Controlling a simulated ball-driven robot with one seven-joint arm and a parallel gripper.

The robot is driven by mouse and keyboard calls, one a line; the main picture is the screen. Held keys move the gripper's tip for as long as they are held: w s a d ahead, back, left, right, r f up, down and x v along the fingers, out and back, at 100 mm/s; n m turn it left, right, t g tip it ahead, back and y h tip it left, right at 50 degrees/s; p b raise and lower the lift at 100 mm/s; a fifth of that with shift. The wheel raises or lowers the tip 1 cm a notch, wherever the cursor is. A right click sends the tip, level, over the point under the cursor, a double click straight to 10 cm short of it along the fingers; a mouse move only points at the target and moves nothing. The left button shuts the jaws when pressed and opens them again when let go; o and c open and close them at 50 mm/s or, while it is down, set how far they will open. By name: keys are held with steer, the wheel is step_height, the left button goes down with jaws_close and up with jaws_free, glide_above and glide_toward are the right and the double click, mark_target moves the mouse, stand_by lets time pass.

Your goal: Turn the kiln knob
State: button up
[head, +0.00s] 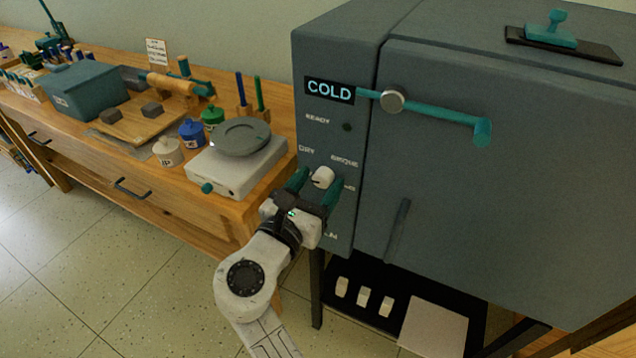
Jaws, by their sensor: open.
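The kiln (490,190) is a large dark grey box filling the right side of the head view. Its left front panel has a display reading "COLD" (329,91) and a small dark round light beside "READY". The white kiln knob (322,178) sits lower on that panel, among printed labels partly hidden by my gripper. My gripper (316,186) has teal fingers, open, one on each side of the knob. I cannot tell whether the fingers touch the knob. The knob's lower part is close to the gripper body.
A teal door handle (430,110) juts out from the kiln front. A wooden bench (215,212) on the left holds a scale (240,165), small lidded jars, and a teal box (85,90). Below the kiln, a dark shelf (385,338) carries 3 small white pieces. Open floor lies at lower left.

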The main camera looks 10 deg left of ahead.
steer(key=shift+w+d, duration=0.1)
steer(key=shift+w, duration=0.1)
steer(key=c, duration=1)
